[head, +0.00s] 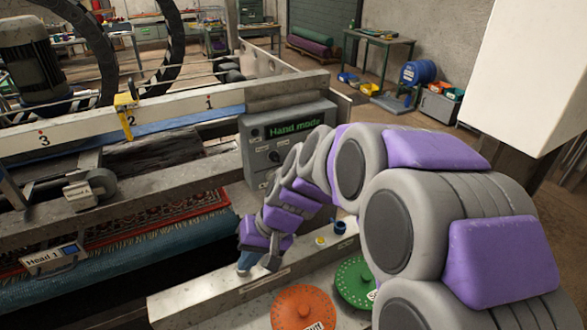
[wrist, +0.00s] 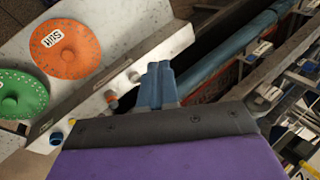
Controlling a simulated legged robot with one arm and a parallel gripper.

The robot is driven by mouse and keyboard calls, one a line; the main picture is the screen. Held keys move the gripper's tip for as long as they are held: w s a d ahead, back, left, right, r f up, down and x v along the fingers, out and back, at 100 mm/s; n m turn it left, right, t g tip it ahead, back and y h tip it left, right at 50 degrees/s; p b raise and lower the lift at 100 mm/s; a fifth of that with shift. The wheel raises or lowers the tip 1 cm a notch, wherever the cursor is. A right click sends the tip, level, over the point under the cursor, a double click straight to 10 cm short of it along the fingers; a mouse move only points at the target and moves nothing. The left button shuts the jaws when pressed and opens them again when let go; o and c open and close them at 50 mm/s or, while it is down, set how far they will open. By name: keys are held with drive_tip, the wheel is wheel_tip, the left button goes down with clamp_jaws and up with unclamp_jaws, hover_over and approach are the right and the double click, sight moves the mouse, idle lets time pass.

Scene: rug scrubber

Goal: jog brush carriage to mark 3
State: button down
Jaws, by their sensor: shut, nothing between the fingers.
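A pale scale rail (head: 75,131) carries marks 3, 2 and 1 from left to right in the head view. A yellow pointer (head: 126,101) straddles the rail at mark 2. I cannot clearly tell which machine parts form the brush carriage. A grey control box (head: 285,140) shows "Hand mode" in green. My gripper (head: 246,264) is low over the front ledge, left of a yellow button (head: 321,240) and a dark blue knob (head: 340,227). In the wrist view its blue fingers (wrist: 158,84) are shut and empty, beside an orange-red button (wrist: 111,99); contact is unclear.
An orange dial (head: 302,308) and a green dial (head: 355,282) lie on the panel near my arm. A patterned rug (head: 150,226) lies beneath the machine beams. A metal box labelled "Head 1" (head: 52,258) is at left. Open floor lies behind the machine.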

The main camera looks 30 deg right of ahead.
drive_tip(key=w+d+f+m+t+h, duration=0.1)
drive_tip(key=w+d+m+t, duration=0.3)
drive_tip(key=d, duration=0.6)
drive_tip(key=w+d+f+m+t, duration=0.15)
drive_tip(key=w+d, duration=0.35)
drive_tip(key=d, duration=0.5)
drive_tip(key=w+d+f+m+t+h, duration=0.1)
drive_tip(key=w+d+f+m+t, duration=0.3)
drive_tip(key=d, duration=0.6)
drive_tip(key=w+r+n+g+p, duration=0.1)
drive_tip(key=w+r+g+p, duration=0.1)
drive_tip(key=w, duration=0.7)
drive_tip(key=shift+w+a+r+p, duration=0.25)
drive_tip(key=shift+a+p, duration=0.05)
drive_tip(key=shift+p, duration=0.3)
